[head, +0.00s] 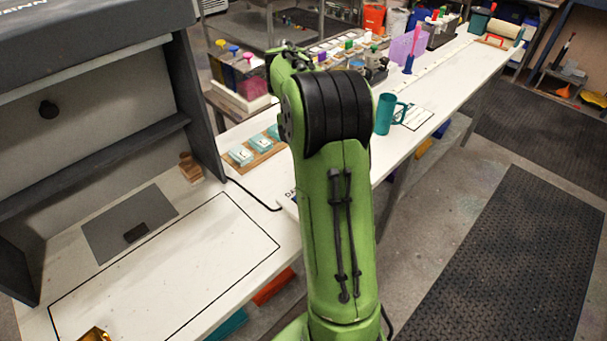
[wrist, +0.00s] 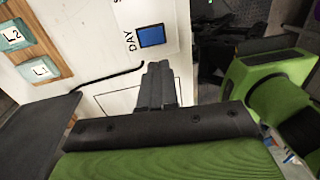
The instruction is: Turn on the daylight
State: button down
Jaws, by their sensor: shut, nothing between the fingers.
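A blue square button (wrist: 151,36) with the word DAY beside it sits on a white panel (wrist: 126,18) in the wrist view. In the head view only a sliver of that panel (head: 289,199) with the letters "DA" shows beside my green arm, and the button is hidden. My gripper (wrist: 157,66) is shut and empty. Its fingertips are just below the button in the wrist picture; the gap in depth is hard to judge. My gripper is hidden behind my arm in the head view.
A grey viewing booth (head: 95,98) stands at the left, with a dark cable running from it. Labelled teal tiles on a wooden board (head: 264,153) lie near the panel. A teal mug (head: 384,114) stands to the right of my arm. Crowded bottles and trays fill the bench behind.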

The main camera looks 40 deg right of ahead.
jog(key=f+b, duration=0.1)
jog(key=f, duration=0.3)
jog(key=s+f+b, duration=0.1)
jog(key=f, duration=0.3)
jog(key=f+b, duration=0.2)
jog(key=f, duration=0.2)
jog(key=shift+s+f, duration=0.25)
jog(key=shift+s, duration=0.05)
jog(key=shift+f, duration=0.15)
jog(key=shift+w+r+p, duration=0.35)
jog(key=shift+w+p, duration=0.25)
jog(key=shift+p, duration=0.4)
jog(key=shift+w, duration=0.1)
